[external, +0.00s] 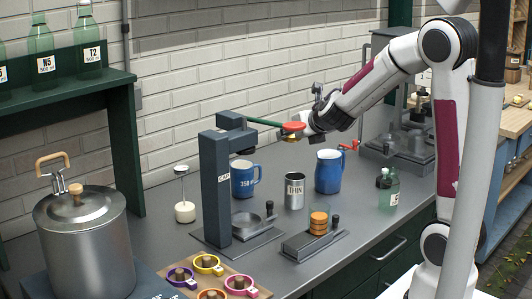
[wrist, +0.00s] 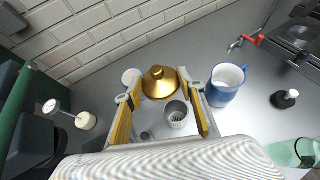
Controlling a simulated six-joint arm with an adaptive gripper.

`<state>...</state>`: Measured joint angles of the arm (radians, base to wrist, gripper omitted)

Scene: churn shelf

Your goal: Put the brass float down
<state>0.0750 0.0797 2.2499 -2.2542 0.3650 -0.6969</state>
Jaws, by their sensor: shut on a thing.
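The brass float (wrist: 160,84), a gold domed piece with a knob, is between the two yellow-padded fingers of my gripper (wrist: 160,98) in the wrist view. The gripper is shut on it and holds it up above the grey bench. In the external view only a little brass (external: 290,138) shows at my gripper (external: 296,135), below a red piece. The float hangs in the air near the THIN metal mug (external: 294,190), which also shows just beyond the fingers in the wrist view (wrist: 177,115). The float's underside is hidden.
A dark CAP press (external: 216,185) with a green lever (external: 262,121) stands left of my gripper. Two blue mugs (external: 243,182) (external: 329,172) flank the metal mug.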

